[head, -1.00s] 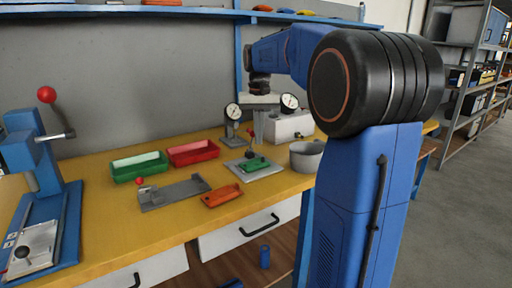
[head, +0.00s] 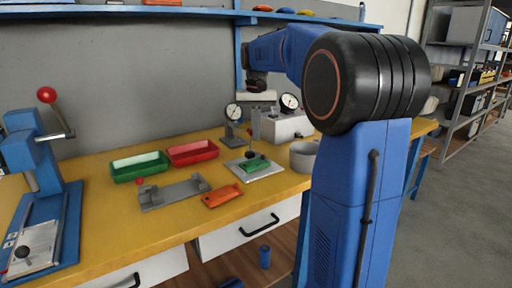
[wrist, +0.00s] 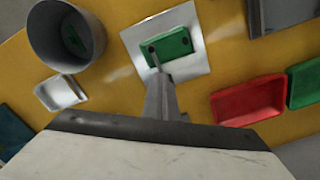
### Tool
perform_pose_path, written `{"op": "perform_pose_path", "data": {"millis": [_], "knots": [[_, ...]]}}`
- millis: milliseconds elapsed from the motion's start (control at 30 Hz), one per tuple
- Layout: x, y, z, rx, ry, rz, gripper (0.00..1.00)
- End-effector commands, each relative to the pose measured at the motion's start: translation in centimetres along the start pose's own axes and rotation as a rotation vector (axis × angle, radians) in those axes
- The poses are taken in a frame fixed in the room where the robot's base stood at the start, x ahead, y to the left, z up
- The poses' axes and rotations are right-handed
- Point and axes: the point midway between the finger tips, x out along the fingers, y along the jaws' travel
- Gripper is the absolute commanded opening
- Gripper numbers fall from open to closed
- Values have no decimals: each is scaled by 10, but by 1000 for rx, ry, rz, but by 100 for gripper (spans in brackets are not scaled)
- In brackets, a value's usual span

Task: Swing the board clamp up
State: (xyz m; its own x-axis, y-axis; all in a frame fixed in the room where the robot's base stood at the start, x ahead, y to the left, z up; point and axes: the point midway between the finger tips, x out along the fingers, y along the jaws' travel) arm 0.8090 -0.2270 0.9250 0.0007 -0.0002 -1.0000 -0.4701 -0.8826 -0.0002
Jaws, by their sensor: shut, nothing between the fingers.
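The board fixture is a pale plate (head: 268,172) on the yellow bench, with a green board (head: 254,164) on it. A small dark clamp (head: 249,149) stands at the board in the head view; its exact angle is too small to tell. My gripper (head: 256,136) is shut and empty, pointing down just above and behind the fixture. In the wrist view, the fingers (wrist: 161,92) reach toward the near edge of the plate (wrist: 195,62). A thin grey bar (wrist: 158,60) lies in line with their tips over the green board (wrist: 170,47). Contact cannot be told.
Red (head: 193,152) and green (head: 139,166) bins and an orange tray (head: 222,196) lie left. A blue press (head: 40,170) is far left.

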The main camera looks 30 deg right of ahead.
Motion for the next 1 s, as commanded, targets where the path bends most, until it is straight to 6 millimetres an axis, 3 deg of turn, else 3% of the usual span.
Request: {"op": "perform_pose_path", "data": {"millis": [1000], "knots": [[0,-7,-13,0,0,0,0]]}}
